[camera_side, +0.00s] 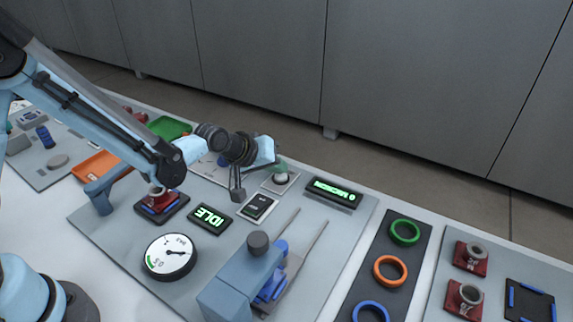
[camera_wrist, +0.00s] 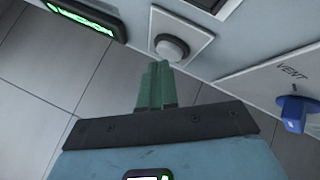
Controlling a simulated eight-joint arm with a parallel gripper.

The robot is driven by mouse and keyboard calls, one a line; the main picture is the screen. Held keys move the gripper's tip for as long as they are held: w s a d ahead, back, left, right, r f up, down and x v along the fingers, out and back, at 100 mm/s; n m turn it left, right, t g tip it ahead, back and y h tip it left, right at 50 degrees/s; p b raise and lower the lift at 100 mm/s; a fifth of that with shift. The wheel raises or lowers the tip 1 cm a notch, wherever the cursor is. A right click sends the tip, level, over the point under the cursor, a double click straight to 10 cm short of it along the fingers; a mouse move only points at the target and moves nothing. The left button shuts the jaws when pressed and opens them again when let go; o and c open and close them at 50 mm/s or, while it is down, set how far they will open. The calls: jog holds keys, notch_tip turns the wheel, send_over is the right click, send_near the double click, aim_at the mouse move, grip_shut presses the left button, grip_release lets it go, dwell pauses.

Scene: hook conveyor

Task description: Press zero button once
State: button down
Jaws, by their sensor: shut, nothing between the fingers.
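A round pale button (camera_side: 281,179) sits on a small square light plate right of the arm's end in the side view. The button also shows in the wrist view (camera_wrist: 172,48), in a dark collar on its white plate. I cannot read any label on it. My gripper (camera_side: 281,168) has green fingers and hangs from the pale blue hand just above the button. In the wrist view the fingers (camera_wrist: 154,68) are together, with nothing between them, and their tips appear just short of the button. I cannot tell whether they touch it.
A green-lit display (camera_side: 333,192) lies right of the button. A dark switch box (camera_side: 257,208), an IDLE display (camera_side: 210,218) and a round gauge (camera_side: 168,256) lie nearer. A blue vent knob (camera_wrist: 296,108) shows in the wrist view. A blue fixture (camera_side: 240,285) stands in front.

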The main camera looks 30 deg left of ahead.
aim_at(276, 177)
jog(key=shift+r, duration=0.5)
jog(key=shift+r, duration=2.5)
jog(key=s+a+r+m+y, duration=0.1)
jog(key=s+a, duration=0.2)
jog(key=s, duration=0.4)
jog(key=s+a+r+m+g+y, duration=0.1)
jog(key=s+a+r+m, duration=0.1)
jog(key=s+a, duration=0.2)
jog(key=s+a+r+m, duration=0.2)
jog(key=s+a, duration=0.2)
jog(key=s, duration=0.5)
jog(key=shift+s+g+y, duration=0.35)
jog(key=shift+g+y, duration=0.05)
